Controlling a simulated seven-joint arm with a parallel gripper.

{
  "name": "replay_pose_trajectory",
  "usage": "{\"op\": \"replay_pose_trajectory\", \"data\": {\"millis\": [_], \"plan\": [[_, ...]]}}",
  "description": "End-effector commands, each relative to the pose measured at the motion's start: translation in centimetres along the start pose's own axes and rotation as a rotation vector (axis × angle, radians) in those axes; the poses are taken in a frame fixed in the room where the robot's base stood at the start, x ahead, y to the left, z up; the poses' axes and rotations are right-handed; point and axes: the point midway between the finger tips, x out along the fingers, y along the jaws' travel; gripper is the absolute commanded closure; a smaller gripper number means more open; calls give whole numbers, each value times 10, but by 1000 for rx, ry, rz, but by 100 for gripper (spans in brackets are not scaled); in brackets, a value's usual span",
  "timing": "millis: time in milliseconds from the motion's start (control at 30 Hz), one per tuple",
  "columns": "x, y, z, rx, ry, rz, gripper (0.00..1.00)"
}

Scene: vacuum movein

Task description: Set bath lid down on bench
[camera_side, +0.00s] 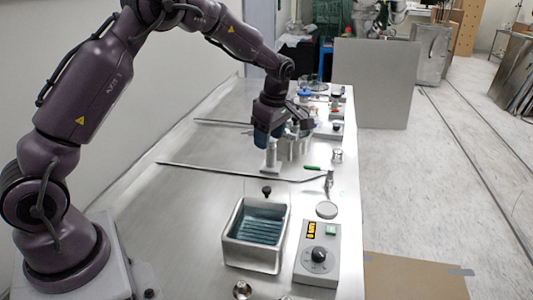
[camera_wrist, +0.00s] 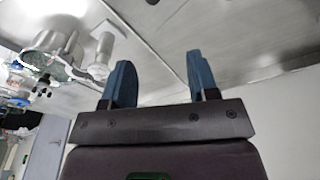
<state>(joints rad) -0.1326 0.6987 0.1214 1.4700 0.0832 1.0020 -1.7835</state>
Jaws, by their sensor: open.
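The bath (camera_side: 234,262) is an open-topped metal box with bluish ribbed contents, near the front of the metal bench (camera_side: 185,215). A dark knob on a faint, clear plate, which looks like the bath lid (camera_side: 266,191), shows just behind the bath's back rim. I cannot tell whether the plate touches the rim. My gripper (camera_side: 268,140) is well behind the lid, over the far half of the bench and apart from the lid. In the wrist view its two blue fingers (camera_wrist: 161,82) are spread with nothing between them. The lid is not recognisable in the wrist view.
A control box (camera_side: 318,255) with a dark knob stands right of the bath. Metal vessels (camera_side: 293,145) and a post (camera_side: 271,158) stand close to my gripper. Bare bench lies left of the bath.

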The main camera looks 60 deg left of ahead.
Motion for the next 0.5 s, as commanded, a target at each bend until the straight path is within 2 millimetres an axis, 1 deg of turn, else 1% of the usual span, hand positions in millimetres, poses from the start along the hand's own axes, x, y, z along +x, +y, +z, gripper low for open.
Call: {"op": "replay_pose_trajectory", "data": {"millis": [33,100,200,300,467,500], "plan": [[-11,0,1,1,0,4,46],[-24,0,1,1,-1,4,46],[-37,0,1,0,-1,2,46],[-46,0,0,-1,-1,1,46],[-51,-1,0,6,-2,2,46],[-55,-3,0,22,-6,7,46]]}}
